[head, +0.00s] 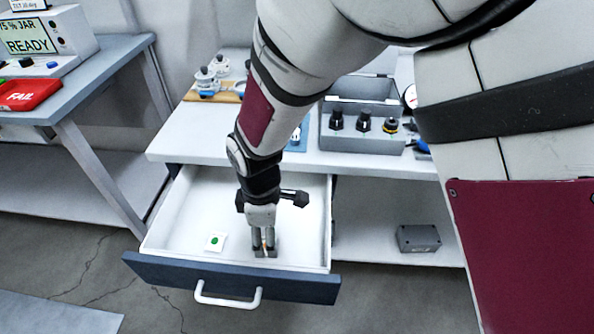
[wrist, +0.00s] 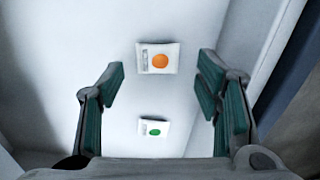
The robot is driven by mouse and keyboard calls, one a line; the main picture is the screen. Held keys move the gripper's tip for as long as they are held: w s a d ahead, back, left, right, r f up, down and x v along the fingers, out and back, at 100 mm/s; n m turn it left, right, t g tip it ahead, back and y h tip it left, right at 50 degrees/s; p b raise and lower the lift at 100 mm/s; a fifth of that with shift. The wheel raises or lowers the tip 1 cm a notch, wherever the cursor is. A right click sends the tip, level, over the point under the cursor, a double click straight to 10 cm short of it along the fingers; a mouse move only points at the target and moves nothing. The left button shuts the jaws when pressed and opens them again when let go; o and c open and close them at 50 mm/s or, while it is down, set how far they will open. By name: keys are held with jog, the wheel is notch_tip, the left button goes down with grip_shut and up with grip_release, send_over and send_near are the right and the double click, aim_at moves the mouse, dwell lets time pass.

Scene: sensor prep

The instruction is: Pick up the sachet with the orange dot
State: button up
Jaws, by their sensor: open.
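The sachet with the orange dot (wrist: 158,58) is a small white packet with grey print at its left edge. In the wrist view it lies flat on the white drawer floor, in the gap between my fingertips. My gripper (head: 265,249) is open and points down into the open drawer (head: 180,225). It is empty, with a finger on either side of the sachet in the wrist view; I cannot tell how far above it they are. In the head view my gripper hides most or all of this sachet.
A second sachet with a green dot (head: 215,242) lies in the drawer left of my gripper; it also shows in the wrist view (wrist: 153,130). The drawer's dark blue front (head: 230,279) and white side walls surround the gripper. A grey control box (head: 360,130) stands on the tabletop behind.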

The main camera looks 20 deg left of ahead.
notch_tip(320, 180, down, 4)
jog(key=shift+w+b, duration=0.15)
jog(key=shift+b, duration=0.2)
jog(key=shift+c, duration=0.3)
jog(key=c, duration=0.8)
jog(key=shift+r, duration=0.1)
jog(key=shift+c, duration=0.2)
